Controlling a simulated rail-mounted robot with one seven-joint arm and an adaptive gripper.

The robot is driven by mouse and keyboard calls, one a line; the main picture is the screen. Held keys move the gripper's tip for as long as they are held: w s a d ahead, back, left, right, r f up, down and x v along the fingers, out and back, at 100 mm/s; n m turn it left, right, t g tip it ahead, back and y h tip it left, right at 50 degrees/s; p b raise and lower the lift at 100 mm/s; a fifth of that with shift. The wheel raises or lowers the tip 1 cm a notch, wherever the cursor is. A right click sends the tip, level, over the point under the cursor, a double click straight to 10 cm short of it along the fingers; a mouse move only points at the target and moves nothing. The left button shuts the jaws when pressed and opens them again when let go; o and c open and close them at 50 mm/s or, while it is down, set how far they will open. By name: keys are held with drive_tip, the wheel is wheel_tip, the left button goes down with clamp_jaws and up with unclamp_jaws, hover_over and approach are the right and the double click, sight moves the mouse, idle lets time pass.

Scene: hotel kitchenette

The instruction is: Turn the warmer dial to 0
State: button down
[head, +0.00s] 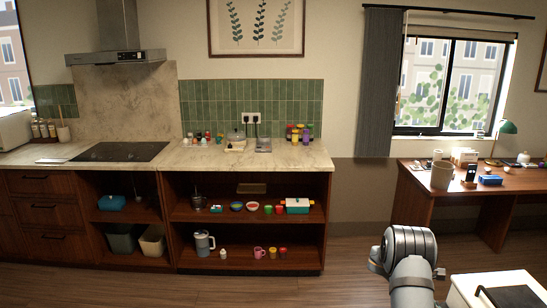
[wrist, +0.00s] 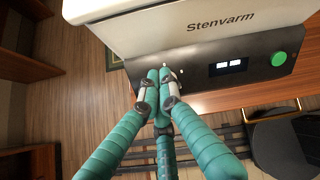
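In the wrist view a white appliance lettered "Stenvarm" (wrist: 158,28) has a dark front panel (wrist: 205,76). A lit display (wrist: 228,65) sits on the panel, with a round green knob or button (wrist: 278,59) to its right. My gripper (wrist: 160,76) has teal fingers drawn together, tips meeting at the panel's left part. Small white marks (wrist: 182,71) show beside the tips; the fingers cover what lies behind, so a dial there cannot be made out. Nothing shows held. Contact with the panel cannot be told. My gripper is not visible in the head view.
In the head view a white top with a dark plate (head: 512,296) is at lower right, near my arm. A wooden desk (head: 428,198) stands behind; open floor lies left.

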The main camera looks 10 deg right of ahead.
drive_tip(key=shift+w+a+f+p, duration=0.2)
drive_tip(key=shift+w+p, duration=0.15)
drive_tip(key=shift+p, duration=0.6)
drive_tip(key=shift+d, duration=0.1)
drive_tip(key=shift+w+d+r+p, duration=0.15)
drive_tip(key=shift+w+r+p, duration=0.15)
drive_tip(key=shift+p, duration=0.2)
drive_tip(key=p+v, duration=0.4)
drive_tip(key=v, duration=0.2)
idle(0.4)
